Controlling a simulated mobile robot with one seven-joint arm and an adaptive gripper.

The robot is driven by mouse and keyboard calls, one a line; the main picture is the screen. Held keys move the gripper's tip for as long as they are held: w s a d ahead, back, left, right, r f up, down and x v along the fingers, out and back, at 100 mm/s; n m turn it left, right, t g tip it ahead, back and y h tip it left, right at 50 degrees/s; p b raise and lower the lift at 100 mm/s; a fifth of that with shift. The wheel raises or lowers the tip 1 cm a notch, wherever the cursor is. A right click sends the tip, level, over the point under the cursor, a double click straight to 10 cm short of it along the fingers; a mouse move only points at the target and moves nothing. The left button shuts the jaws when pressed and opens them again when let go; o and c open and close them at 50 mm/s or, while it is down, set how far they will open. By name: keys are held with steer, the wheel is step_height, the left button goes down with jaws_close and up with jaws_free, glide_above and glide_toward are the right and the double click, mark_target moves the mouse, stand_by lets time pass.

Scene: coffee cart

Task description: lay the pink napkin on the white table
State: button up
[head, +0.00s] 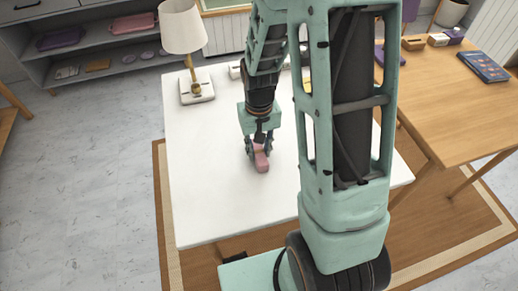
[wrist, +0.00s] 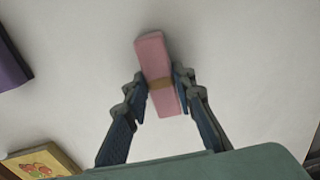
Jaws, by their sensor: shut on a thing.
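The pink napkin (wrist: 153,55) is a narrow folded bundle with a tan band around its middle. My gripper (wrist: 160,92) is shut on it, with one finger on each side near the band. In the head view the napkin (head: 262,161) shows below my gripper (head: 256,147), over the middle of the white table (head: 205,218). The napkin is very near or on the table top; I cannot tell if it touches.
A lamp (head: 184,30) stands on the table's far left corner. In the wrist view a purple thing (wrist: 10,65) and a card with a fruit picture (wrist: 42,163) lie at the left. A wooden table (head: 455,100) stands at the right. The white table's front left is clear.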

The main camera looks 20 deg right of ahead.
mark_target(259, 152)
steer(key=o, duration=0.9)
steer(key=shift+o, duration=0.2)
step_height(259, 152, up, 12)
steer(key=p, duration=0.2)
